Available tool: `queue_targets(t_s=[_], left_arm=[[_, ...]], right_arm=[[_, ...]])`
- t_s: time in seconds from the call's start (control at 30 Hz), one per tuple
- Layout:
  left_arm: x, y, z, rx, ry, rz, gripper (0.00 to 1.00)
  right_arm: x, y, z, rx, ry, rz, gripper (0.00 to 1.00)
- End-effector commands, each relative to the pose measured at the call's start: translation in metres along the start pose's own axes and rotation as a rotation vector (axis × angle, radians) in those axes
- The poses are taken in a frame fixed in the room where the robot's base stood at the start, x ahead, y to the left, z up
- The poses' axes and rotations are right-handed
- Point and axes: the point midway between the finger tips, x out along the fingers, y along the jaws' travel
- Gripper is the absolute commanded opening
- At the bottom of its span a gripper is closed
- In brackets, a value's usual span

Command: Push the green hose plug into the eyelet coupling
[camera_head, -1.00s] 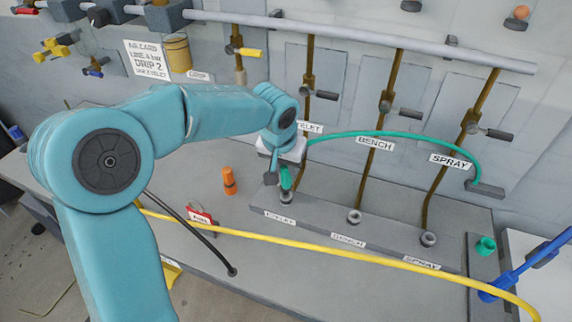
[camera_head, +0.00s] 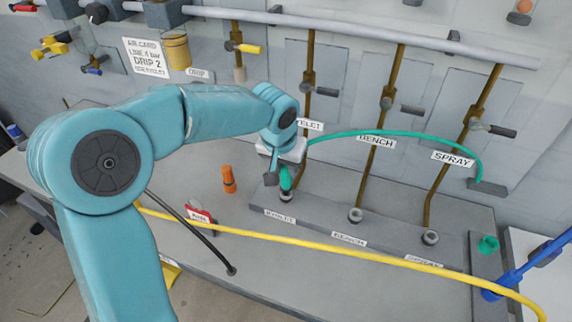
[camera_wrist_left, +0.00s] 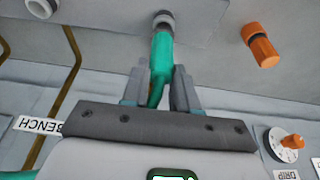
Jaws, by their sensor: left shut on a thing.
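My left gripper (camera_head: 277,174) is shut on the green hose plug (camera_head: 286,179) and holds it just above the eyelet coupling (camera_head: 286,196). In the left wrist view the plug (camera_wrist_left: 161,62) lies between the two fingers (camera_wrist_left: 160,90), and its tip meets or overlaps the grey ring of the coupling (camera_wrist_left: 163,19). I cannot tell how deep it sits. The green hose (camera_head: 400,136) arcs from the gripper to a grey block on the wall at the right. My right gripper is not in view.
The bench coupling (camera_head: 355,215) and spray coupling (camera_head: 430,237) stand on the same block. An orange plug (camera_head: 228,179) stands on the table at the left. A yellow hose (camera_head: 300,240) crosses in front. A green cup-like part (camera_head: 488,245) sits at the right.

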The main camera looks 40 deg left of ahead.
Motion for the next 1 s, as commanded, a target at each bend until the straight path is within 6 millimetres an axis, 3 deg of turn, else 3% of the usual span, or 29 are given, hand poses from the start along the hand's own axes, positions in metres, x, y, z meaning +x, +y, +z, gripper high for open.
queue_targets(t_s=[1.0], left_arm=[[0.017, 0.0, 0.005, 0.0, 0.0, 0.0, 0.0]], right_arm=[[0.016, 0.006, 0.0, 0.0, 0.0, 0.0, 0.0]])
